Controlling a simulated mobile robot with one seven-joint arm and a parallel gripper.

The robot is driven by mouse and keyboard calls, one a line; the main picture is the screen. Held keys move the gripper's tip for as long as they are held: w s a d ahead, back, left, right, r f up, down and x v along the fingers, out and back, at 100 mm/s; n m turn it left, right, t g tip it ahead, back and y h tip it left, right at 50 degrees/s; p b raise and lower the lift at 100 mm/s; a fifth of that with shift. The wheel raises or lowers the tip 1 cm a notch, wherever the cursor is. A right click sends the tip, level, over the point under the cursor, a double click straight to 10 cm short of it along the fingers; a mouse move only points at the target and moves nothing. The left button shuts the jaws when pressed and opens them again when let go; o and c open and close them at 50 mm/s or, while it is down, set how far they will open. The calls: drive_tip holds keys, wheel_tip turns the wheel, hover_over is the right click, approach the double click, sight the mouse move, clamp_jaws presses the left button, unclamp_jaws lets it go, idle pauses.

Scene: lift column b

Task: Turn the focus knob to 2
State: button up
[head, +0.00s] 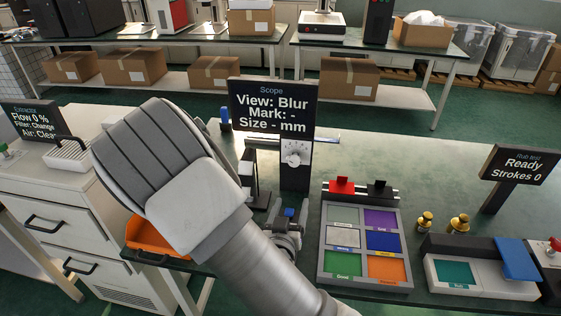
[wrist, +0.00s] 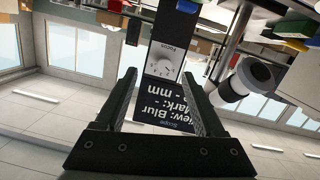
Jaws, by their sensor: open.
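The focus knob (head: 294,153) is a pale round dial on a dark upright panel below the Scope sign (head: 272,108). The sign reads "View: Blur", "Mark: -", "Size - mm". In the wrist view, which is upside down, the knob (wrist: 165,60) shows beyond my fingertips on its panel under the word Focus. Its setting is too small to read. My gripper (wrist: 160,76) is open and empty, its two dark fingers pointing toward the panel, apart from the knob as far as I can tell. In the head view my arm hides part of the scope.
An orange tray (head: 140,238) is at the left, partly behind my arm. In the wrist view a scope tube (wrist: 235,82) stands beside the right finger.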

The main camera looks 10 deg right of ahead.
sight(294, 164)
drive_tip(key=shift+s+a+r+n+t, duration=0.15)
drive_tip(key=shift+a+r+n+t, duration=0.05)
drive_tip(key=shift+a+n+t, duration=0.25)
drive_tip(key=shift+s+a+r+n+t, duration=0.1)
drive_tip(key=shift+a+r+n+t, duration=0.05)
drive_tip(key=shift+a+n+t, duration=0.25)
drive_tip(key=b+x, duration=1.3)
drive_tip(key=x, duration=0.4)
drive_tip(key=shift+w, duration=0.2)
clamp_jaws()
